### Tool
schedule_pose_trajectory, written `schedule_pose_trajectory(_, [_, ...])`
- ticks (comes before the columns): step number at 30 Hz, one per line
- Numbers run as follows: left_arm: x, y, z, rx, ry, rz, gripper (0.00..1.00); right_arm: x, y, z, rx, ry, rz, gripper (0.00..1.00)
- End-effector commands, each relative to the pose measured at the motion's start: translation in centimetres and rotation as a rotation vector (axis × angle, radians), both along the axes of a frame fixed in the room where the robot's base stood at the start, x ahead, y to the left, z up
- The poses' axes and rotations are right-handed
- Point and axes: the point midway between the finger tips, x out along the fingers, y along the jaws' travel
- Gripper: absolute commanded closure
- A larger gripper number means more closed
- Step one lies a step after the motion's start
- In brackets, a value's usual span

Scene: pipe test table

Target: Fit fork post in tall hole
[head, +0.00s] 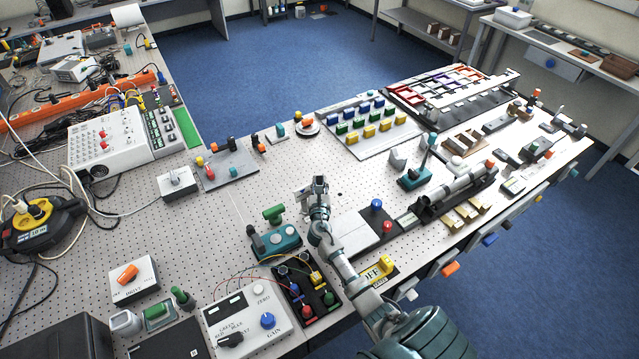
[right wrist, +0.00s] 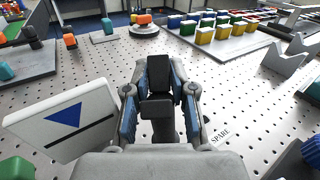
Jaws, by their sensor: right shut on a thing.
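My right gripper (head: 318,184) is raised over the pegboard table (head: 225,215), near its middle. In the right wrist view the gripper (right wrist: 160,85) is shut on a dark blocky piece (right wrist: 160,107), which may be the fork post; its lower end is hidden. A teal base (head: 278,242) with a green-topped post (head: 273,213) and a dark post (head: 254,240) stands left of the gripper. Another teal base (head: 413,180) with an upright stands to the right. I cannot tell which hole is the tall hole. My left gripper is not in view.
A white plate with a blue triangle (right wrist: 65,122) is close left of the gripper in the wrist view. A board of coloured blocks (head: 365,125) lies beyond. A pipe assembly (head: 455,190) stands right. Bare perforated table lies ahead of the gripper.

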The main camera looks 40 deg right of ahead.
Motion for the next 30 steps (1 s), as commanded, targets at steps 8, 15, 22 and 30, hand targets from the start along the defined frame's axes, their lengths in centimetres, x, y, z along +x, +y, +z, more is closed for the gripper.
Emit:
schedule_pose_trajectory(8, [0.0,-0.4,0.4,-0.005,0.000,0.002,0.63,-0.3,-0.3,-1.0,0.027,0.011,0.002,1.00])
schedule_pose_trajectory(15, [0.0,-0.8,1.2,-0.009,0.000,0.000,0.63,-0.4,-1.1,-0.5,0.076,-0.013,0.018,1.00])
schedule_pose_trajectory(22, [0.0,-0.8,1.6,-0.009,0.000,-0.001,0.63,-0.3,-1.7,-0.3,0.115,-0.030,0.031,1.00])
schedule_pose_trajectory(30, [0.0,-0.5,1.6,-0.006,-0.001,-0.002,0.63,-0.2,-1.7,-0.3,0.115,-0.033,0.032,1.00])
